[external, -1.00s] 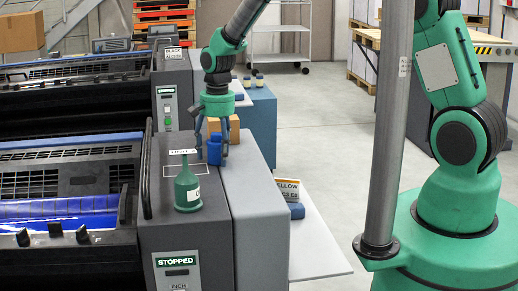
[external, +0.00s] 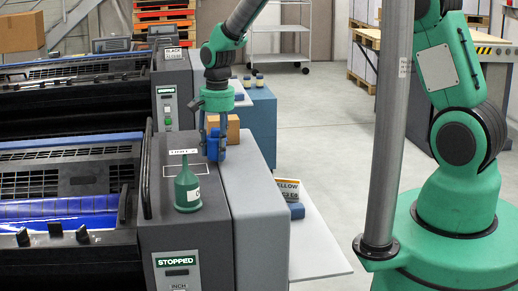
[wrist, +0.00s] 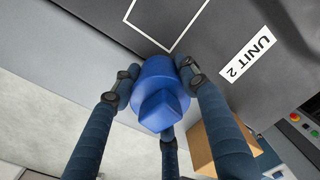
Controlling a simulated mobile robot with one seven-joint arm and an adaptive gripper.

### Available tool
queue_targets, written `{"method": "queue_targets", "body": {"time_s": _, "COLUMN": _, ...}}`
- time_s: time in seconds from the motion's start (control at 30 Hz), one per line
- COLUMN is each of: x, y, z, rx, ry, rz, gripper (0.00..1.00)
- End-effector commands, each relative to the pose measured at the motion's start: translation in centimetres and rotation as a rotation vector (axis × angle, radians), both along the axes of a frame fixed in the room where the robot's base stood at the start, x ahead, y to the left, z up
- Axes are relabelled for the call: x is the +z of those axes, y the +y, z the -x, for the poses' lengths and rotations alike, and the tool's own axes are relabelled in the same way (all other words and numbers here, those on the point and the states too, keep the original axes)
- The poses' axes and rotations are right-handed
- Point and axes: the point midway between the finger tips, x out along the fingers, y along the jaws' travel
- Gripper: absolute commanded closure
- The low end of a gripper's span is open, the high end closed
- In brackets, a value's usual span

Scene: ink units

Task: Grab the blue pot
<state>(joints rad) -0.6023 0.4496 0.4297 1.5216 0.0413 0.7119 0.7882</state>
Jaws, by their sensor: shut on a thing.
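The blue pot (external: 213,146) is at the back of the grey top of the near press unit in the external view. It also shows in the middle of the wrist view (wrist: 160,95), with a squarish blue top facing the camera. My gripper (external: 215,152) reaches down from above and is shut on the pot. Its dark blue fingers press around the pot from several sides in the wrist view (wrist: 160,78). The pot's underside is hidden, and I cannot tell for sure whether it is clear of the surface.
A green spouted bottle (external: 187,187) stands in front of the pot. A brown box (external: 233,128) is close behind it and shows in the wrist view (wrist: 217,145). A white outlined square (wrist: 165,18) and a UNIT 2 label (wrist: 247,55) mark the surface. Open floor lies right.

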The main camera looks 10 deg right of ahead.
Motion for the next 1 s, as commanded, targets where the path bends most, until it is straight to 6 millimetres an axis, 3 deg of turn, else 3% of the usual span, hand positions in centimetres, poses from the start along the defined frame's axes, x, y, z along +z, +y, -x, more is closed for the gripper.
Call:
{"method": "queue_targets", "body": {"time_s": 0.2, "x": 2.5, "y": 0.1, "z": -0.1, "rx": 0.000, "ry": -0.004, "rz": -0.002, "gripper": 1.00}}
{"method": "queue_targets", "body": {"time_s": 0.37, "x": 2.4, "y": -0.9, "z": 1.3, "rx": 0.000, "ry": 0.000, "rz": 0.000, "gripper": 1.00}}
{"method": "queue_targets", "body": {"time_s": 1.0, "x": 3.3, "y": -6.5, "z": 9.7, "rx": 0.000, "ry": -0.001, "rz": -0.002, "gripper": 1.00}}
